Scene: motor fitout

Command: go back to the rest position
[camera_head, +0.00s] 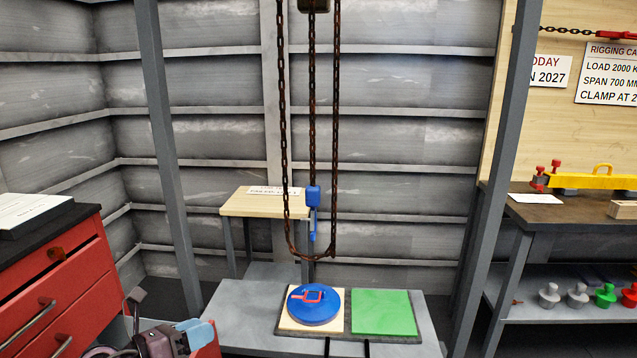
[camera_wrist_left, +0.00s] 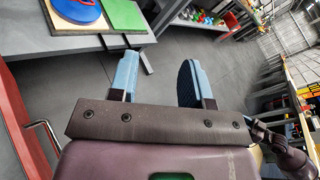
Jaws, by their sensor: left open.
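My left gripper (camera_head: 195,334) shows at the bottom left in the head view, in front of the red drawer cabinet. Its light blue fingers stand apart in the left wrist view (camera_wrist_left: 158,80), with only grey floor seen between them. It is open and holds nothing. It is apart from the low grey table (camera_head: 237,318). My right gripper is not seen in either view.
The red cabinet (camera_head: 60,290) stands close at left. A blue disc (camera_head: 318,307) with a red handle lies on a pale board beside a green plate (camera_head: 384,312). A workbench (camera_head: 565,213) stands at right.

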